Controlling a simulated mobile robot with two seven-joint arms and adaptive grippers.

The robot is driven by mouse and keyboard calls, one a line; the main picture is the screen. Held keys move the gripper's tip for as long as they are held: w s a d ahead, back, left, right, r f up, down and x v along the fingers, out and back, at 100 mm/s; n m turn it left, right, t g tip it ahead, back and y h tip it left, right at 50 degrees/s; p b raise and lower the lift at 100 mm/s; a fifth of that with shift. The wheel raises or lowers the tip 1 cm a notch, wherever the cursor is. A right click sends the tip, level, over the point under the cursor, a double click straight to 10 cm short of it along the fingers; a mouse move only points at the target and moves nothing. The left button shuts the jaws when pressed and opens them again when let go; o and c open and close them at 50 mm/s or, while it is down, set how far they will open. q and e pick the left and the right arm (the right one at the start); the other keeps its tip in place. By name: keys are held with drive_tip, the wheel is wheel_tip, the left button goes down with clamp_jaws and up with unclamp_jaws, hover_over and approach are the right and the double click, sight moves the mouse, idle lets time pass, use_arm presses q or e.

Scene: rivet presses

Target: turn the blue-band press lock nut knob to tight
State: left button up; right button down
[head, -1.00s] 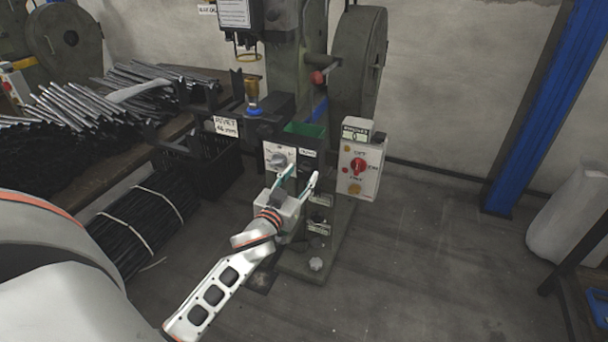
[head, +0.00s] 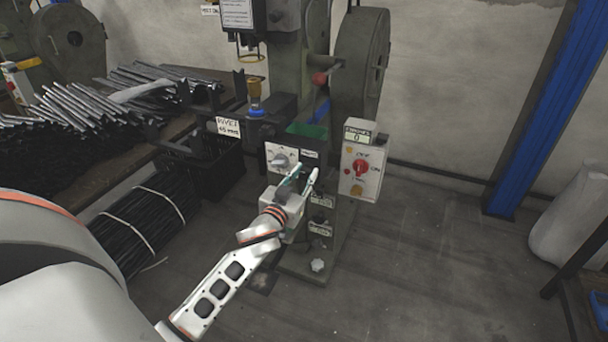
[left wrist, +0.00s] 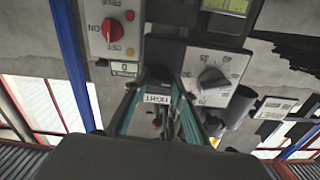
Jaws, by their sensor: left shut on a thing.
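The blue-band press (head: 290,45) stands in the middle of the head view, with a blue ring (head: 256,112) low on its front. My left gripper (head: 304,175) is at the lower front of the press, just below and right of a white dial panel (head: 282,158). Its two fingers are a small gap apart and shut on the lock nut knob, which is mostly hidden between them. In the left wrist view the fingers (left wrist: 158,110) straddle a spot beside a label reading TIGHT (left wrist: 158,98). The knob's pointer cannot be made out. My right gripper is not in view.
A control box with a red switch (head: 360,168) is close right of the gripper. Black crate (head: 212,165) and rod bundles (head: 145,225) are at left.

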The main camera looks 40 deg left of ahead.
use_arm(q)
drive_tip(key=shift+r, duration=0.1)
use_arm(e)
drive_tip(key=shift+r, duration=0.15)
use_arm(q)
drive_tip(key=shift+m+p, duration=0.4)
drive_tip(key=shift+m, duration=0.4)
drive_tip(key=shift+r+m+p, duration=0.1)
drive_tip(key=shift+m+p, duration=0.25)
drive_tip(key=shift+m, duration=0.45)
drive_tip(key=m, duration=0.2)
drive_tip(key=shift+m+p, duration=0.4)
drive_tip(key=m+p, duration=0.1)
drive_tip(key=m, duration=0.7)
drive_tip(key=shift+m, duration=0.3)
drive_tip(key=shift+f+m+p, duration=0.2)
drive_tip(key=shift+m+p, duration=0.2)
drive_tip(key=shift+m, duration=0.7)
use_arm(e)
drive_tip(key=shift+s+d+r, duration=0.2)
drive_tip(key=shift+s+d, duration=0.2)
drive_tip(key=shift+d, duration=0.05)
